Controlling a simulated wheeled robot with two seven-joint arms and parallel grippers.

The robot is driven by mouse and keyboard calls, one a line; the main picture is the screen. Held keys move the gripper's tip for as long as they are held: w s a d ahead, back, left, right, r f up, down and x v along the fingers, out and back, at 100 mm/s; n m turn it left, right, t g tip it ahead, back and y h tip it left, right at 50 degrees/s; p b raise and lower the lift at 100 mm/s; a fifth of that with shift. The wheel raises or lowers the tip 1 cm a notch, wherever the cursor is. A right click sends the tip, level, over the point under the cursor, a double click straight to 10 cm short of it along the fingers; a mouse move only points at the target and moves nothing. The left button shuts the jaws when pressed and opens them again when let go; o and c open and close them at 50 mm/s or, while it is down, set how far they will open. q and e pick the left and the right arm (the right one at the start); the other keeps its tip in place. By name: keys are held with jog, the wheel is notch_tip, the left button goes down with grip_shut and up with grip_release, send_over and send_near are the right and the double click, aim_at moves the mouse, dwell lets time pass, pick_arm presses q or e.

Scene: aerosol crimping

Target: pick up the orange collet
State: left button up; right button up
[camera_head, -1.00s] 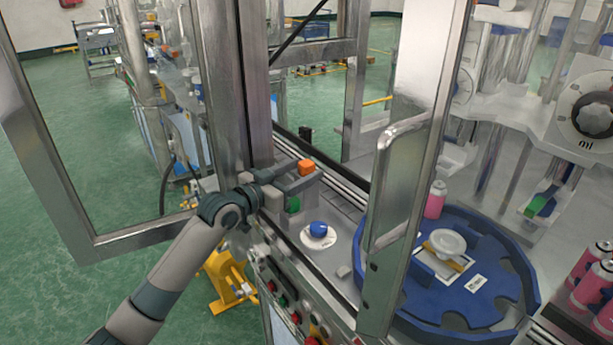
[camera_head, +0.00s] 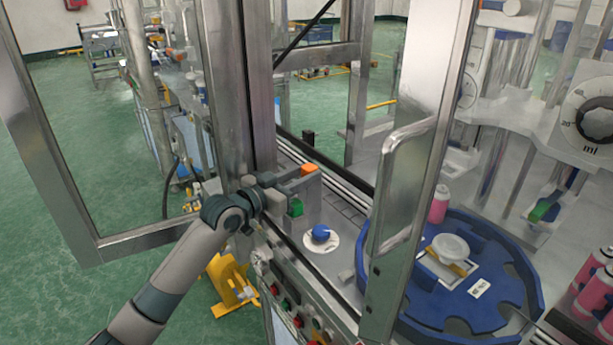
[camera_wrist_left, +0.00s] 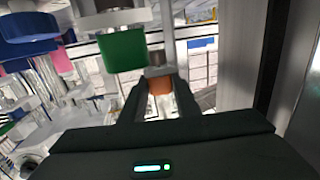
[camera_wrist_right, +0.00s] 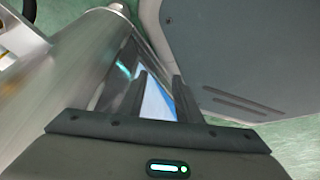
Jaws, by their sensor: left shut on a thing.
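The small orange collet (camera_head: 309,169) is at the end of my left gripper (camera_head: 292,181), beside the machine's upright post. In the left wrist view the orange collet (camera_wrist_left: 160,84) sits between the two fingertips, and my left gripper (camera_wrist_left: 160,95) is shut on it. A grey block shows just beyond it. Whether the collet still touches its support I cannot tell. My right gripper (camera_wrist_right: 160,85) shows only in the right wrist view, with its fingers apart and nothing between them.
A green part (camera_head: 296,208) is just below the left gripper, and a blue knob (camera_head: 320,232) is to its right. A steel door frame (camera_head: 405,170) and a blue rotary table (camera_head: 500,310) stand further right. A metal post (camera_head: 243,90) rises close behind the left gripper.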

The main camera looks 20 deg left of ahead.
aim_at(305, 170)
pick_arm(q)
jog(key=shift+r, duration=0.1)
pick_arm(e)
jog(key=shift+r, duration=0.1)
